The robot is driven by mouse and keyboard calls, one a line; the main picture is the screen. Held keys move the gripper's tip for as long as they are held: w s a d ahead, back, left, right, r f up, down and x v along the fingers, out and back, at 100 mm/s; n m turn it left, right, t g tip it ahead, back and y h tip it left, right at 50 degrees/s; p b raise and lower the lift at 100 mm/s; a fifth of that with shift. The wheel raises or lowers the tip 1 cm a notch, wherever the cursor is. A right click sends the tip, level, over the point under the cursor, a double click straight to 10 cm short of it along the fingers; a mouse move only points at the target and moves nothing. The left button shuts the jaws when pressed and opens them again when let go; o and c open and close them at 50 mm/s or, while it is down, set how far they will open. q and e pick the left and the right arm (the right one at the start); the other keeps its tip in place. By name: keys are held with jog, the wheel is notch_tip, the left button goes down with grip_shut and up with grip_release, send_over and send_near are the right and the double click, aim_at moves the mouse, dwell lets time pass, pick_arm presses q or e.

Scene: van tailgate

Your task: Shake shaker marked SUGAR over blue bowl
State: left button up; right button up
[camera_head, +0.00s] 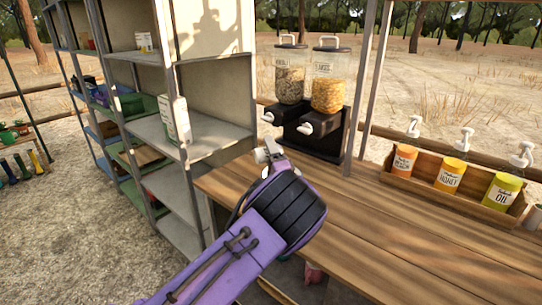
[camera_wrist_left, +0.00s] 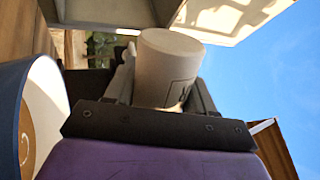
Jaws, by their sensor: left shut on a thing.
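My left gripper (camera_head: 268,151) is at the far end of my purple arm, over the left end of the wooden counter in the head view. In the left wrist view my left gripper (camera_wrist_left: 165,72) is shut on a pale cylindrical shaker (camera_wrist_left: 170,58). Dark marks show on the shaker's side, but its label cannot be read. A blue and white bowl (camera_wrist_left: 42,105), cut off by the left edge of the wrist view, is beside the gripper and apart from the shaker. The bowl cannot be made out in the head view. My right gripper is not in view.
The wooden counter (camera_head: 400,240) is mostly clear at the front. Two cereal dispensers (camera_head: 309,80) on a black stand are at its back. A wooden rack (camera_head: 445,198) with several labelled pump jars stands at the right. Grey shelving (camera_head: 205,135) is close on the left.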

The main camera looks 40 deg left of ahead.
pick_arm(q)
jog(key=s+n+g, duration=0.1)
jog(key=n, duration=0.2)
jog(key=s+a+r+n+g, duration=0.1)
jog(key=n+g, duration=0.1)
jog(key=n, duration=0.1)
jog(key=r+n+g+y+b, duration=0.1)
jog(key=n+g, duration=0.1)
jog(key=n, duration=0.1)
jog(key=shift+s+a+r+n, duration=0.15)
jog(key=shift+s+a+n, duration=0.15)
jog(key=shift+s+a, duration=0.1)
jog(key=r+n+g+p, duration=0.1)
jog(key=n, duration=0.2)
jog(key=s+r+n+g+h+p, duration=0.1)
jog(key=n, duration=0.2)
jog(key=a+r+n+g+p, duration=0.1)
jog(key=n+p, duration=0.1)
jog(key=n, duration=0.1)
jog(key=shift+s+r+g+h, duration=0.15)
jog(key=shift+g+h, duration=0.15)
jog(key=shift+g, duration=0.1)
jog(key=n, duration=0.1)
jog(key=n+h, duration=0.1)
jog(key=n, duration=0.1)
jog(key=shift+s+a+r+g+p, duration=0.15)
jog(key=shift+s+g+p, duration=0.15)
jog(key=shift+p, duration=0.05)
